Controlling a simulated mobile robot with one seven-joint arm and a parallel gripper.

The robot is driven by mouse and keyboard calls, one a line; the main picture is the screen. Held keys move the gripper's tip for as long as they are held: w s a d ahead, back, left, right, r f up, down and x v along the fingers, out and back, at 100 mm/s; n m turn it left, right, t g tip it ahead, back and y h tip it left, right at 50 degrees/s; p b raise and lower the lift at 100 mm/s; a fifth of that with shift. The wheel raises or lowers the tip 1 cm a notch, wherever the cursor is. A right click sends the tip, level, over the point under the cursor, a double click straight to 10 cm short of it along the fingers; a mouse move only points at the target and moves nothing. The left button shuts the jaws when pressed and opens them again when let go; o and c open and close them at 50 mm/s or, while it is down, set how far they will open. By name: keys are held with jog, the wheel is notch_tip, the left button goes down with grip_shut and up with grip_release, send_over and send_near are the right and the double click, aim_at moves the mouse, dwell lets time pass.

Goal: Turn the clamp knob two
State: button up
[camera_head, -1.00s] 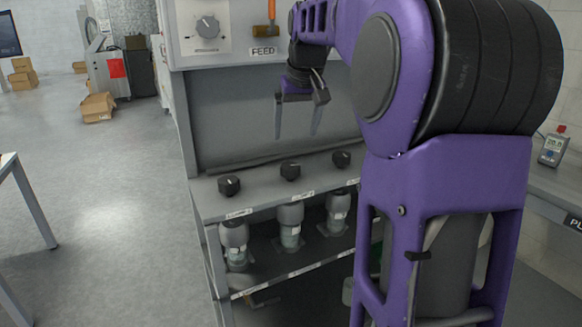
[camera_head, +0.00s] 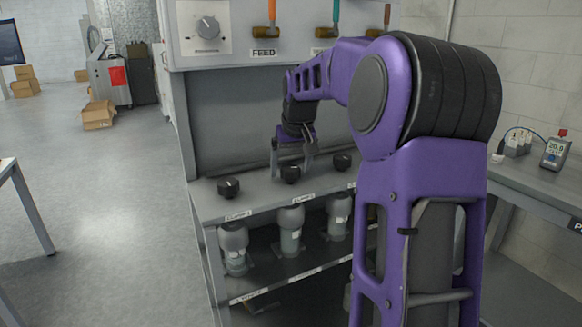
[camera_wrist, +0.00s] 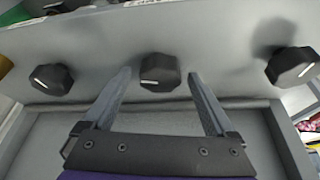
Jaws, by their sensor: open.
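Three black knobs stand in a row on the grey shelf in the head view: the left knob (camera_head: 228,187), the middle knob (camera_head: 291,176) and the right knob (camera_head: 342,162). The middle one, second in the row, is the clamp knob two by position; its label is too small to read surely. My gripper (camera_head: 291,168) is open, pointing down over the middle knob. In the wrist view the middle knob (camera_wrist: 160,72) sits between the two fingertips of my gripper (camera_wrist: 160,77), with a visible gap on each side. Its white pointer line shows.
The outer knobs also show in the wrist view, at the left (camera_wrist: 52,79) and right (camera_wrist: 292,67), clear of the fingers. Grey bottle-like vessels (camera_head: 290,231) stand below the shelf. A panel with a dial (camera_head: 207,28) and valves is above.

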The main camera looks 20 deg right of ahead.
jog(key=c, duration=1.4)
jog(key=shift+m, duration=0.3)
jog(key=m, duration=0.1)
jog(key=m+h+p, duration=0.1)
jog(key=shift+a+r+m, duration=0.15)
jog(key=shift+a+m, duration=0.05)
jog(key=shift+m, duration=0.2)
jog(key=m+h, duration=0.1)
jog(key=m, duration=0.1)
jog(key=m+g+p, duration=0.1)
jog(key=m, duration=0.1)
jog(key=shift+w+m+h, duration=0.15)
jog(key=shift+m+h, duration=0.15)
jog(key=shift+h, duration=0.1)
jog(key=m+g+p, duration=0.1)
jog(key=m, duration=0.1)
jog(key=m+g+p, duration=0.1)
jog(key=m+p, duration=0.1)
jog(key=m, duration=0.1)
jog(key=shift+w+h, duration=0.1)
jog(key=shift+h, duration=0.3)
jog(key=shift+m+g+p, duration=0.6)
jog(key=shift+m+p, duration=0.1)
jog(key=shift+m, duration=0.5)
